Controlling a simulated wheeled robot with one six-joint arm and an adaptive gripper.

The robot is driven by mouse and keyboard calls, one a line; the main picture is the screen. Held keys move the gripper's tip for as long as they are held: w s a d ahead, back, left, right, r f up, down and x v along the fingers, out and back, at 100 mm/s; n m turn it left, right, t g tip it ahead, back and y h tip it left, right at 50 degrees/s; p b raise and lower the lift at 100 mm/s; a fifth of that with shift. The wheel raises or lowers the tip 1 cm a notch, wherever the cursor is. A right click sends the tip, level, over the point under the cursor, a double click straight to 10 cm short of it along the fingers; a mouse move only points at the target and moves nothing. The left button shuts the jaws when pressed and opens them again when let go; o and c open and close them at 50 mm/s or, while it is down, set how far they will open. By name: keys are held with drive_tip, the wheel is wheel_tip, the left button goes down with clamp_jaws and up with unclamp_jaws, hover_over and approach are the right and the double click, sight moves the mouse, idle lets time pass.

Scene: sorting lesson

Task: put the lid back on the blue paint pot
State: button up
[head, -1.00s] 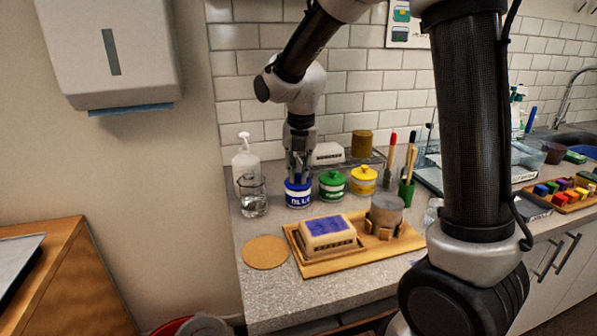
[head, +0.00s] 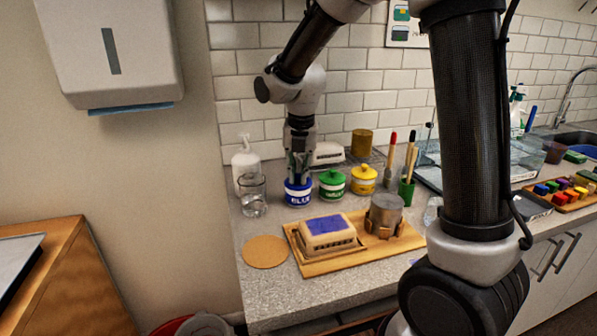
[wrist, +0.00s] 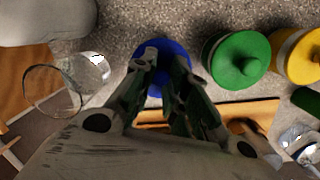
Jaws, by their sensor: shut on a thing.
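The blue paint pot (head: 298,198), with a white label reading BLUE, stands upright on the counter at the left of a row of pots. The blue lid (wrist: 152,52) shows as a round blue disc between and beyond my fingers in the wrist view. My gripper (head: 298,179) points straight down over the pot and is shut on the lid, its fingertips hiding the knob. The lid is at the pot's mouth; I cannot tell whether it is fully seated.
A green-lidded pot (head: 332,184) and a yellow-lidded pot (head: 364,180) stand close to the right. A glass beaker (head: 253,196) and a white pump bottle (head: 245,160) stand close to the left. A wooden tray (head: 314,269) and a round cork mat (head: 265,252) lie in front.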

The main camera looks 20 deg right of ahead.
idle(0.4)
drive_tip(key=o, duration=1.3)
drive_tip(key=shift+c, duration=0.2)
drive_tip(key=shift+r, duration=0.1)
drive_tip(key=shift+r, duration=3.45)
clamp_jaws()
drive_tip(key=shift+f, duration=0.15)
